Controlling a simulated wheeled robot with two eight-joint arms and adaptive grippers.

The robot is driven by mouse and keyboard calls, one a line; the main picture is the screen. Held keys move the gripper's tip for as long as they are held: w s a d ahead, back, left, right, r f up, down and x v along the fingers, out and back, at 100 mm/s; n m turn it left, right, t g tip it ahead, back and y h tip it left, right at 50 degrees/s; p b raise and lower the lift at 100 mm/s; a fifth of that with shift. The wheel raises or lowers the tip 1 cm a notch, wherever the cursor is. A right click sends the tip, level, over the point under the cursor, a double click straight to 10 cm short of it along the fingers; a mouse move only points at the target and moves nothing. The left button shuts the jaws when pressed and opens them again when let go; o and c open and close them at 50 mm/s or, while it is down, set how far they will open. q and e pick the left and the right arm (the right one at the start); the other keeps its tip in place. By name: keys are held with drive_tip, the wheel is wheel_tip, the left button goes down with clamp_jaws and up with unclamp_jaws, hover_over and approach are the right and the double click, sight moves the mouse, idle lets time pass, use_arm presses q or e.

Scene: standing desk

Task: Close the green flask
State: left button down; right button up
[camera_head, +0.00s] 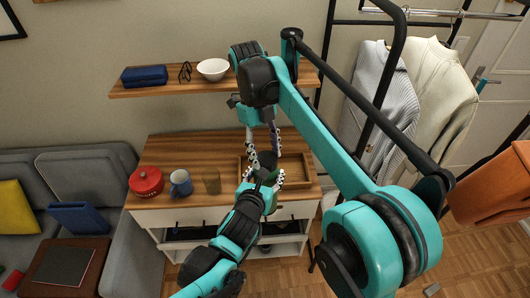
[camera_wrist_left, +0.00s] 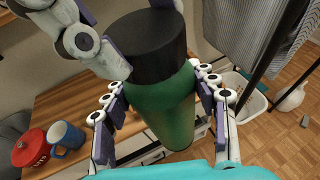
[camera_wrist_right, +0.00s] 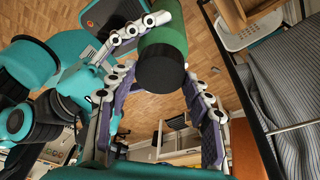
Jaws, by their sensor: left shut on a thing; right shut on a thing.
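The green flask (camera_head: 265,177) is upright above the front of the wooden dresser top, and its green body (camera_wrist_left: 164,108) shows large in the left wrist view. My left gripper (camera_head: 265,180) is shut on the body, one finger on each side. The black lid (camera_wrist_left: 148,46) sits on the flask's top with no visible gap; whether it is fully tightened cannot be told. My right gripper (camera_head: 264,155) comes from above and is shut on the lid, which also shows between its fingers in the right wrist view (camera_wrist_right: 160,68).
On the dresser (camera_head: 160,152) stand a red pot (camera_head: 147,181), a blue mug (camera_head: 181,184) and a brownish glass (camera_head: 211,181) left of the flask. A wooden tray (camera_head: 305,172) lies behind the grippers. A shelf (camera_head: 165,89) hangs above. A clothes rack (camera_head: 335,75) stands at right.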

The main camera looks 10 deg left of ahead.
drive_tip(key=shift+w, duration=0.1)
drive_tip(key=o, duration=0.9)
drive_tip(key=shift+o, duration=0.2)
drive_tip(key=shift+r, duration=2.25)
drive_tip(key=shift+c, duration=0.4)
